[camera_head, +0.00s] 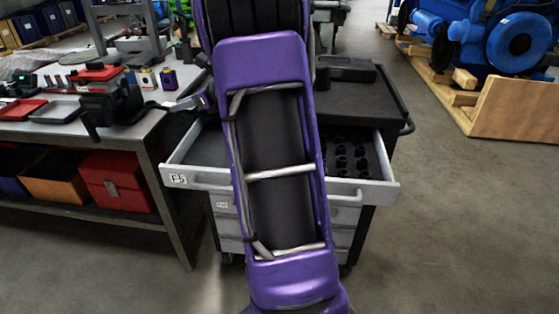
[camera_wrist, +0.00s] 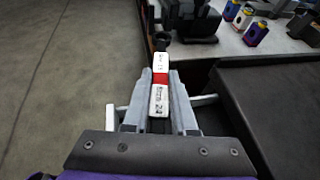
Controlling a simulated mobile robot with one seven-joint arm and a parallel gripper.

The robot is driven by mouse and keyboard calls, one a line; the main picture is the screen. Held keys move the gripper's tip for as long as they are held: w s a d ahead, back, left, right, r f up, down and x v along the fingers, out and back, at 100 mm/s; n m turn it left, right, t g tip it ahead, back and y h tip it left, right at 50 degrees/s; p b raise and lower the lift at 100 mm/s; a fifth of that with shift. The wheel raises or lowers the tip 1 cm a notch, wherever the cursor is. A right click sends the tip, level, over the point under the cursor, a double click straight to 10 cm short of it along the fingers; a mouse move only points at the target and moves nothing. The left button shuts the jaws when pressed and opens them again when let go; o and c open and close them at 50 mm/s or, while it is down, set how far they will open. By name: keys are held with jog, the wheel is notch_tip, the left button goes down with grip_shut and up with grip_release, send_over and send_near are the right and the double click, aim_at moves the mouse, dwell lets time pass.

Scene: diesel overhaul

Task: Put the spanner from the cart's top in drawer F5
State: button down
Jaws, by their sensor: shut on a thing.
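In the wrist view, my gripper (camera_wrist: 161,82) is shut on the spanner (camera_wrist: 160,62), which has a white and red marked handle and a dark ring-like end pointing away from me. In the head view, my gripper (camera_head: 190,102) shows small, left of my purple arm, above the back left of the open drawer; the spanner is hard to make out there. Drawer F5 (camera_head: 205,183), grey with an F5 label at its left front, is pulled out of the cart. My arm hides its middle.
Several dark round pieces sit in the drawer's right part. The cart's black top (camera_head: 355,97) carries a dark case (camera_head: 345,68). A workbench (camera_head: 140,131) stands close on the left, with a black device (camera_head: 112,101) near its edge. Open floor lies to the right.

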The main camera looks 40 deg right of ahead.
jog(key=s+d+f+m+h+b, duration=0.1)
jog(key=s+d+f, duration=0.15)
jog(key=d, duration=0.25)
jog(key=s+d+f+t, duration=0.1)
jog(key=s+d+f, duration=0.1)
jog(key=s+d, duration=0.25)
jog(key=s+d+f+m+h+b, duration=0.1)
jog(key=s+d+f, duration=0.15)
jog(key=d, duration=0.25)
jog(key=f, duration=0.2)
jog(key=s+f, duration=0.1)
jog(key=f, duration=0.1)
jog(key=d+f+b, duration=0.1)
jog(key=f, duration=0.1)
jog(key=shift+s, duration=0.15)
jog(key=shift+f+b, duration=0.45)
jog(key=shift+f, duration=1.55)
jog(key=shift+f, duration=0.2)
jog(key=c, duration=0.7)
grip_release()
jog(key=shift+r, duration=0.1)
